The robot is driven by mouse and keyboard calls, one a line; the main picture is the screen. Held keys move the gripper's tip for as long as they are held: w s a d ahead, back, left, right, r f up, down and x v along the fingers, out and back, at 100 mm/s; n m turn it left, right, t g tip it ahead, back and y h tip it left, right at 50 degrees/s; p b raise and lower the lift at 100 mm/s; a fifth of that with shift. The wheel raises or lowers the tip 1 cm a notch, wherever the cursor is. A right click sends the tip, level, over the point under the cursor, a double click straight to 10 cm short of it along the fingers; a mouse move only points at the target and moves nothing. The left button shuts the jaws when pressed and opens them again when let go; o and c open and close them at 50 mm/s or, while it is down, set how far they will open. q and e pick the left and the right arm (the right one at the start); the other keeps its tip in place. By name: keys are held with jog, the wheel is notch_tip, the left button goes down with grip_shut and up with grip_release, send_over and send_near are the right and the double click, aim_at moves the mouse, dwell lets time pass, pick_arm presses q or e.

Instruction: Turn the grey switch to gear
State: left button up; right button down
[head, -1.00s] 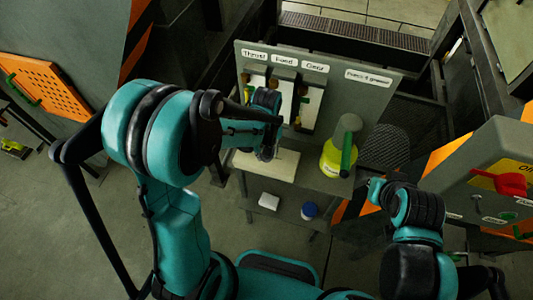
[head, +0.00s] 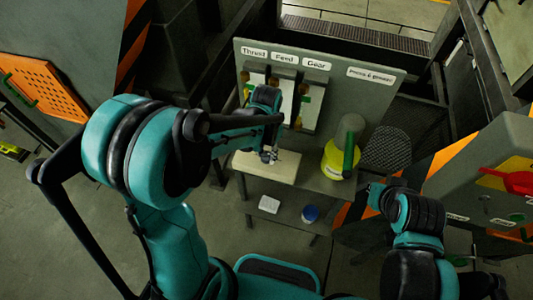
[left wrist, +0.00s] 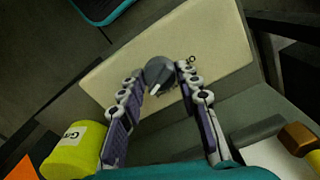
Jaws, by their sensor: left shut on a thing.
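The grey switch (left wrist: 160,73) is a round knob with a pale pointer mark, standing on the cream box (left wrist: 105,75) on the bench. In the left wrist view, the fingers of my left gripper (left wrist: 161,78) reach the knob from both sides and are shut on it. The small markings beside the knob are too small to read. My right gripper (head: 376,194) is at the lower right, away from the box, and its fingers are not clear.
A panel (head: 385,95) with labels Thrust, Feed and Gear stands behind the box. A yellow bottle (head: 333,160) with a green part stands right of it. A white block (head: 269,204) and a blue jar (head: 310,213) sit on the lower shelf. A red-handled switch box (head: 485,165) is at right.

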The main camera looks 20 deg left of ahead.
aim_at(266, 154)
pick_arm(q)
jog(key=shift+m, duration=0.8)
jog(key=o, duration=1.2)
jog(key=shift+c, duration=0.2)
jog(key=shift+r, duration=0.15)
notch_tip(266, 154, up, 12)
